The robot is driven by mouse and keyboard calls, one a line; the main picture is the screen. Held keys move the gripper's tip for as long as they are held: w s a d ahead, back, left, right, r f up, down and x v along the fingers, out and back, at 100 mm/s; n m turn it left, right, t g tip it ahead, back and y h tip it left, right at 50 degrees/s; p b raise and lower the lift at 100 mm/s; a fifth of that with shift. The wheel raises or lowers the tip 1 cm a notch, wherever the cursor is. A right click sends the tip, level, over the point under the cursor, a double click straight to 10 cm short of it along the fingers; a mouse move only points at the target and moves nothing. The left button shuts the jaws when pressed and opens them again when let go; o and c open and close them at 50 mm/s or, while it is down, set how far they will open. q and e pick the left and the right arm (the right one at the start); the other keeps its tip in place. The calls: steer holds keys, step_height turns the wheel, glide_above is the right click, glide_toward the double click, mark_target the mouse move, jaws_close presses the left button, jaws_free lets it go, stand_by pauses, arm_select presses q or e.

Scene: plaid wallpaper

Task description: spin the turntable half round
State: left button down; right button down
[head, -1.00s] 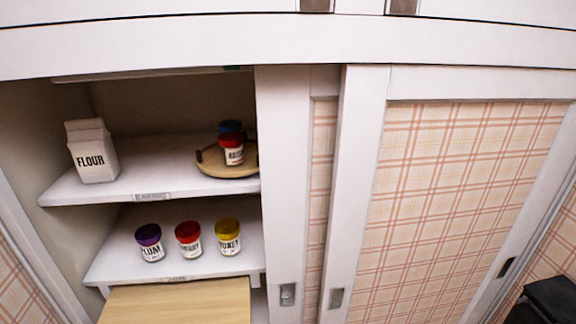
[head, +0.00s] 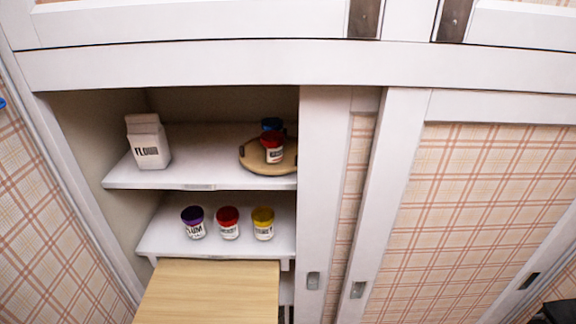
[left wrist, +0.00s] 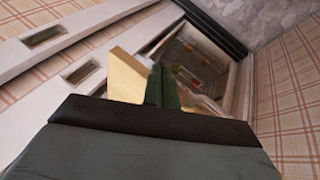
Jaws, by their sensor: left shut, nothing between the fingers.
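The turntable (head: 255,162) is a round wooden disc with dark grips on its rim. It sits on the upper shelf (head: 205,181) of the open cupboard, against the sliding door's edge. A red-lidded jar (head: 273,149) stands on it, in front of a blue-lidded jar (head: 271,124) that is partly hidden. My left gripper (left wrist: 163,84) shows only in the left wrist view, shut and empty, with its fingers pointing towards the open cupboard. It appears apart from the turntable. My right gripper is in neither view.
A flour carton (head: 148,142) stands left on the upper shelf. Purple- (head: 194,222), red- (head: 228,223) and yellow-lidded (head: 263,223) jars stand on the lower shelf. A wooden board (head: 210,291) juts out below. The sliding door (head: 326,190) bounds the opening on the right.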

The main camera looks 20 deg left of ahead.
arm_select(q)
steer(key=w+r+n+t, duration=0.1)
steer(key=w+r+n, duration=0.1)
steer(key=w+r+n+h, duration=0.1)
steer(key=w+r, duration=0.1)
steer(key=r, duration=0.1)
steer(key=w+r+n+t, duration=0.1)
steer(key=w+r+n, duration=0.1)
steer(key=r, duration=0.1)
steer(key=shift+w+d+n+t+p, duration=0.15)
steer(key=shift+w+n+t+p, duration=0.15)
steer(key=shift+w+p, duration=0.1)
steer(key=w+r+n+t+h+p, duration=0.1)
steer(key=w+r+n+t+h, duration=0.15)
steer(key=w+r+n, duration=0.55)
steer(key=n+t+p, duration=0.2)
steer(key=n+t, duration=0.4)
steer(key=n, duration=0.6)
glide_toward(296, 160)
steer(key=shift+h, duration=0.35)
steer(key=x, duration=0.7)
steer(key=shift+a+b, duration=0.3)
steer(key=shift+m, duration=0.3)
